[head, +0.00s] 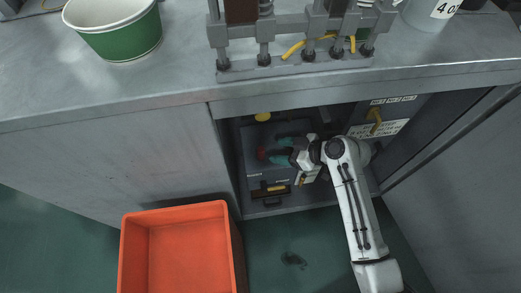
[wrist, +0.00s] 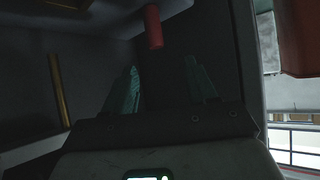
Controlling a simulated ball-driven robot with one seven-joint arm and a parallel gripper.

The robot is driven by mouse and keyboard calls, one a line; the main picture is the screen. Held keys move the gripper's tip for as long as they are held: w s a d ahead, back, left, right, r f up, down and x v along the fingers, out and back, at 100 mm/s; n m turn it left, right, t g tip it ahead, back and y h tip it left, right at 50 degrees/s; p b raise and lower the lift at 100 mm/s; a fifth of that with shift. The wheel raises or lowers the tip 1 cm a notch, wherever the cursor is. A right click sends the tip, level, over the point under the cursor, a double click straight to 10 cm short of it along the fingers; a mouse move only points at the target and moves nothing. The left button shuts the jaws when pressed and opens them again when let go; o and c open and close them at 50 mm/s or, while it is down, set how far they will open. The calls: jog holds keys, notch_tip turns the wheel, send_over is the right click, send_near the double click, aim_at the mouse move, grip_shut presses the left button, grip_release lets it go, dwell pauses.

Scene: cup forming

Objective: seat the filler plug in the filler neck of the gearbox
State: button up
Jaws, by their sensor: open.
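A grey box that looks like the gearbox (head: 252,140) sits in the open bay under the counter. A small red cylinder, probably the filler plug (head: 262,153), shows at its left part; it also appears in the wrist view (wrist: 153,27). My gripper (head: 272,149) reaches into the bay from the right, with its teal fingers apart and the red cylinder just beyond their tips. In the wrist view, my gripper (wrist: 163,72) has nothing between its fingers. I cannot make out the filler neck, nor whether the red cylinder is seated in anything.
A yellow disc (head: 262,116) shows at the bay's top edge. A brass-coloured bar (head: 270,190) lies low in the bay, and a yellow handle (head: 375,121) is at right. An orange crate (head: 180,215) stands on the floor outside. The counter overhangs the bay.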

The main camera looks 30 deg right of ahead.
aim_at(261, 149)
jog(key=x, duration=0.3)
jog(key=b+x, duration=0.1)
jog(key=x, duration=0.1)
jog(key=shift+w+d, duration=0.2)
jog(key=shift+d, duration=0.05)
jog(key=shift+f+b+x, duration=0.2)
jog(key=shift+b+x, duration=0.55)
jog(key=shift+x, duration=2.3)
jog(key=shift+s+d, duration=0.1)
jog(key=shift+d, duration=0.05)
jog(key=c, duration=1)
grip_shut()
jog(key=shift+r, duration=0.15)
